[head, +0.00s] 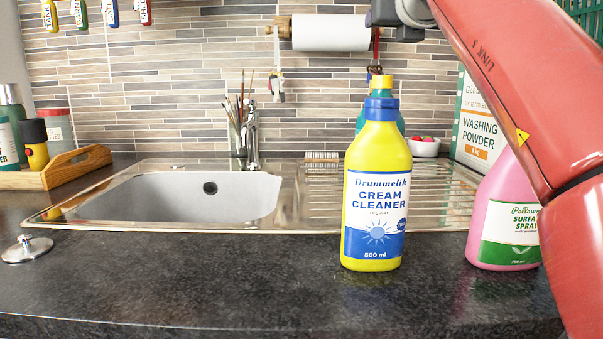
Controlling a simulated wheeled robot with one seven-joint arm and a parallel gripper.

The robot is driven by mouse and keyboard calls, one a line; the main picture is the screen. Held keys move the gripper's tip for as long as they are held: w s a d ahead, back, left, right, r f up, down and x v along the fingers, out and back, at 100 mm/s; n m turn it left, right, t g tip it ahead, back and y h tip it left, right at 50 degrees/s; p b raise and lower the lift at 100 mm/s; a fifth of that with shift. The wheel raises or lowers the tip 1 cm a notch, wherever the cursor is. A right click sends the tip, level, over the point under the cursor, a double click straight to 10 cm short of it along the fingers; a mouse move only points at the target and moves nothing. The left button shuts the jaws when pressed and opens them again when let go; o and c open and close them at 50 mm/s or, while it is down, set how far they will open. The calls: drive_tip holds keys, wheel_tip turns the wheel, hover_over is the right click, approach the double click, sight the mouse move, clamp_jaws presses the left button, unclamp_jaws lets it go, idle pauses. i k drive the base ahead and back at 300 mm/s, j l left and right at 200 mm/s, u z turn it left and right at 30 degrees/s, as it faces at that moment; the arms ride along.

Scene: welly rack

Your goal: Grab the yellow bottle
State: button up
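The yellow bottle (376,190) stands upright on the dark worktop, right of the sink basin. It has a blue collar, a yellow cap and a white and blue "Cream Cleaner" label facing me. My red arm comes in from the right. Its dark grey end, by my gripper (392,16), is at the top edge, above the bottle and apart from it. The fingers cannot be made out, and nothing can be seen held.
A pink spray bottle (497,225) stands to the right, partly hidden by my arm. A teal bottle (402,124) is close behind the yellow one. A washing powder box (478,125) is at the back right. The worktop (230,285) in front is clear.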

sight(378, 173)
drive_tip(key=k, duration=1)
